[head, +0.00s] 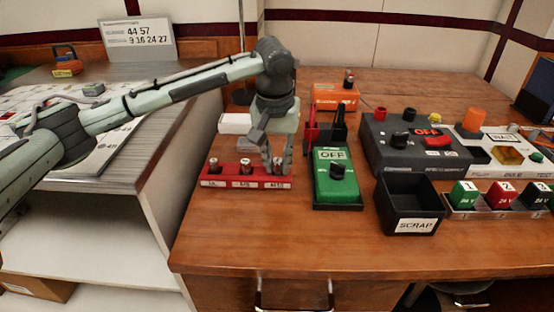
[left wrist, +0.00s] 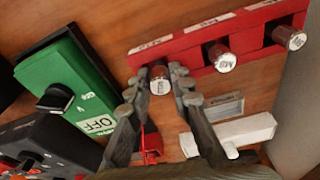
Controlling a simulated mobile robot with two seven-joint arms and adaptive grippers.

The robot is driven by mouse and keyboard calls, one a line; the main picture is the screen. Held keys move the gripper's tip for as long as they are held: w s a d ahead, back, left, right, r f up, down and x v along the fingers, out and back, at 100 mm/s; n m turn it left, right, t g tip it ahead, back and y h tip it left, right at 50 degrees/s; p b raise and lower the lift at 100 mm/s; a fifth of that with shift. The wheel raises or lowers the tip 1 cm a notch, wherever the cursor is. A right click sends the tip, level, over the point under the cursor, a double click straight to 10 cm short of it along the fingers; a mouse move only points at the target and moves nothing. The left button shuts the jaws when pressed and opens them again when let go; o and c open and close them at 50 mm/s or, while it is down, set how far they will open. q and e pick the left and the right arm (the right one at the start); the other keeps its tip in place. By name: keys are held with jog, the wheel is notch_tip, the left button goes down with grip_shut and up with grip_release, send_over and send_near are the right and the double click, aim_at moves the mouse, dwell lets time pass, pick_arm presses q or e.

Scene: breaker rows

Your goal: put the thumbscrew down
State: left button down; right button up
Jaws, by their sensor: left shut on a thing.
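The thumbscrew (left wrist: 159,82), a small dark cylinder with a pale marked cap, is between the fingertips of my left gripper (head: 278,168). The gripper is shut on it and points down at the right end of a red rack (head: 245,182). The left wrist view shows the fingers (left wrist: 156,86) on either side of it, at the rack's end slot. I cannot tell whether it is seated or just above. Two similar capped pieces stand in the other slots, the middle one (left wrist: 222,57) and the far one (left wrist: 288,37). My right gripper is not in view.
A green OFF switch box (head: 338,184) stands right of the rack, with a black SCRAP bin (head: 406,200) beyond it. A dark power supply (head: 412,150) and an orange box (head: 335,97) stand behind. The wooden table in front of the rack is clear.

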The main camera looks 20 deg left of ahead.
pick_arm(q)
jog(key=c, duration=1.6)
grip_release()
jog(key=shift+s+d+f, duration=0.1)
jog(key=shift+s+f, duration=0.1)
jog(key=shift+f, duration=0.6)
jog(key=shift+o, duration=1.2)
jog(key=shift+w+f, duration=0.1)
jog(key=shift+f, duration=0.1)
jog(key=shift+r, duration=0.15)
notch_tip(320, 180, up, 14)
jog(key=s, duration=0.1)
jog(key=shift+f, duration=0.25)
jog(key=shift+s, duration=0.1)
